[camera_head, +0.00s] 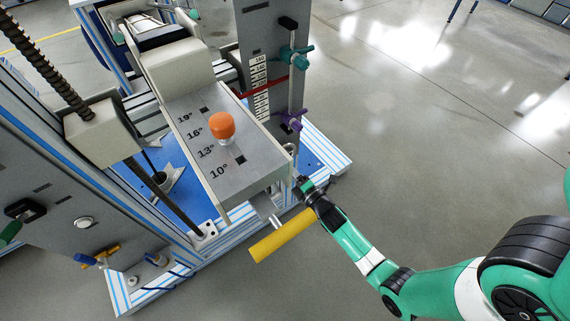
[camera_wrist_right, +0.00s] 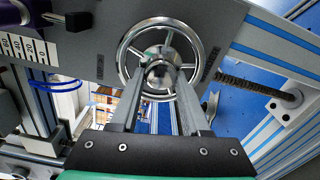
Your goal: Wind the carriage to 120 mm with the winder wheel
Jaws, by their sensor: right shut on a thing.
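The winder wheel (camera_wrist_right: 160,52) is a shiny metal ring with a central hub on a grey panel, in the right wrist view. My right gripper (camera_wrist_right: 159,82) is shut on its hub, with the two fingers reaching in from below. In the head view my right gripper (camera_head: 303,188) is at the near right end of the grey machine box; the wheel is mostly hidden there. A white millimetre scale (camera_head: 259,90) on the grey upright has a red pointer (camera_head: 278,86) across it. The reading is too small to tell. My left gripper is not in view.
An orange knob (camera_head: 222,127) stands on the box marked 10° to 19°. A yellow bar (camera_head: 281,235) sticks out below my right gripper. Teal (camera_head: 295,55) and purple (camera_head: 290,120) clamp handles are on the upright.

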